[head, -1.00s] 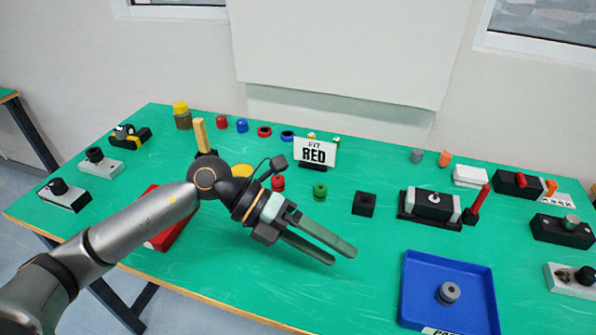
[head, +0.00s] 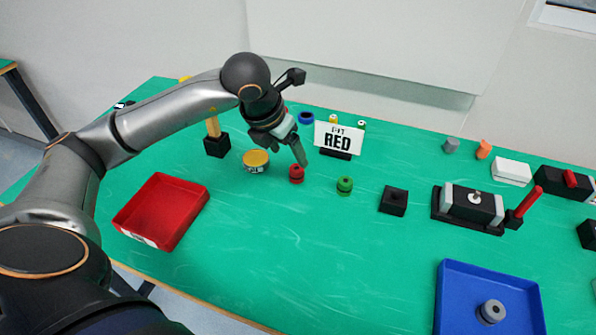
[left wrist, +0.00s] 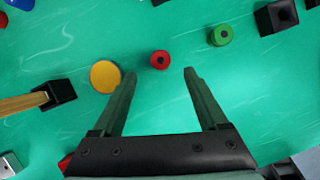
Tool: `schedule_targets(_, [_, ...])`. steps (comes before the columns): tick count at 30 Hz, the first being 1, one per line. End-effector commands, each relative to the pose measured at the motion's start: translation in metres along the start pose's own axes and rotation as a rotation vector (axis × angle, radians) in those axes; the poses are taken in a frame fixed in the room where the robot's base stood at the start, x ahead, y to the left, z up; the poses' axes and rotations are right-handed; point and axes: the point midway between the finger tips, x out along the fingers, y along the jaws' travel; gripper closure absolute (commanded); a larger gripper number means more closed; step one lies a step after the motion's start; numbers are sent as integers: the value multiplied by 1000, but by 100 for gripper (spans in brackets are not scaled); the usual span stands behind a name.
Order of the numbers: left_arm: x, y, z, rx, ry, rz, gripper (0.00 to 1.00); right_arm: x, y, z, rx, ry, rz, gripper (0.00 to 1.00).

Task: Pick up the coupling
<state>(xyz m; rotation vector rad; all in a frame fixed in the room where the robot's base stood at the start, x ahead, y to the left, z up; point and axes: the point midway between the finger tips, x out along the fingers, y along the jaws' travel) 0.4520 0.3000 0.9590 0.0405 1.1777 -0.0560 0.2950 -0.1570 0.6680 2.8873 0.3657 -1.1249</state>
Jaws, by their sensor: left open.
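The sign (head: 338,139) reads "FIT RED". A small red ribbed coupling (head: 296,174) stands on the green table, just below my left gripper (head: 301,160) in the head view. In the left wrist view the red coupling (left wrist: 160,60) lies centred between the two spread fingertips and a little ahead of them. My left gripper (left wrist: 160,74) is open and empty, pointing down. A similar green coupling (head: 344,185) stands to the right. A grey one (head: 491,312) lies in the blue tray (head: 500,283). My right gripper is not in view.
A yellow-topped tin (head: 256,160) stands close to the left of the red coupling. A black block with a wooden post (head: 215,140) is further left, and a red tray (head: 163,208) is nearer the front. A black socket block (head: 393,201) and a clamp-like fixture (head: 472,207) stand right.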

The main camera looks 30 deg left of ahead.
Motion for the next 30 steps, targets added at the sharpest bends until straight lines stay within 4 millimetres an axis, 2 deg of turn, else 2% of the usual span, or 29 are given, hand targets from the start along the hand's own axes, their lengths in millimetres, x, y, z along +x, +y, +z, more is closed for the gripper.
schedule_targets(3, [18, -1, 0, -1, 2, -2, 24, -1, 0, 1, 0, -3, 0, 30])
schedule_targets(10, [36, -1, -1, 0, 2, -2, 24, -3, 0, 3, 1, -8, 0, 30])
schedule_targets(18, [74, -2, -3, 0, 2, -4, 24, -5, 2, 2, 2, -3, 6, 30])
schedule_targets(27, [79, -2, -3, 1, 0, -3, 24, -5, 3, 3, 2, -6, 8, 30])
schedule_targets(30, [79, -2, -3, 1, 0, -3, 35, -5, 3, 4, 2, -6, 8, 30])
